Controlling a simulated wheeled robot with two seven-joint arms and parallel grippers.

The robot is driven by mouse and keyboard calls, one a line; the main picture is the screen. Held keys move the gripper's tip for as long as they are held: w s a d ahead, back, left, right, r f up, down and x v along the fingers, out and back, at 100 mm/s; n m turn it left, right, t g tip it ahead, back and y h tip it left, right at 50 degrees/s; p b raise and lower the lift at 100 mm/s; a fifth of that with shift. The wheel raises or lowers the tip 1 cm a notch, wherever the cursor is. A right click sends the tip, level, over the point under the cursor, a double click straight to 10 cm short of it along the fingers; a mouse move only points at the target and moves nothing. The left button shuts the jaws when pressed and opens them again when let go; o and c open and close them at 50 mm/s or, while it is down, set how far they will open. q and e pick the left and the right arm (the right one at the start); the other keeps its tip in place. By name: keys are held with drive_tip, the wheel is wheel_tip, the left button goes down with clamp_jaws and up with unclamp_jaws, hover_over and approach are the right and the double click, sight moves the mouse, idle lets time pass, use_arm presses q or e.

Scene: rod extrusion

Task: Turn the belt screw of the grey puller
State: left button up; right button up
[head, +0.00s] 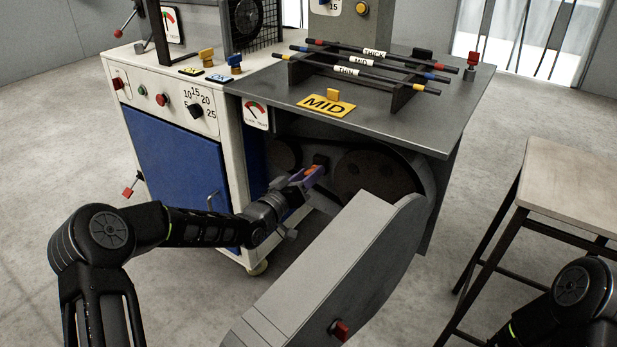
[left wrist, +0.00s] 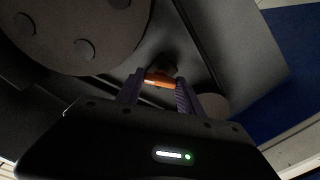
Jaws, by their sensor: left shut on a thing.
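The grey puller (head: 455,117) stands right of the white and blue cabinet. Its front cover (head: 320,265) hangs swung out, baring a dark recess with a large round pulley (head: 375,170). The pulley fills the upper left of the left wrist view (left wrist: 75,30). My left gripper (head: 309,174) reaches into the recess, left of this pulley. It is shut on the orange belt screw (left wrist: 159,79), which sits between both fingertips. The screw's far end is hidden in shadow. My right arm shows at the lower right of the head view, with its gripper out of frame.
On the puller top are a rack with several labelled rods (head: 365,70) and a yellow MID sign (head: 326,105). The white and blue cabinet (head: 170,150) is close on the left. A table (head: 575,185) stands at the right. The open cover lies just right of my left forearm.

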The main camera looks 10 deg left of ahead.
use_arm(q)
drive_tip(key=o, duration=1.4)
drive_tip(key=p+v, duration=0.2)
drive_tip(key=v, duration=0.5)
drive_tip(key=shift+s+a, duration=0.15)
drive_tip(key=shift+s, duration=0.2)
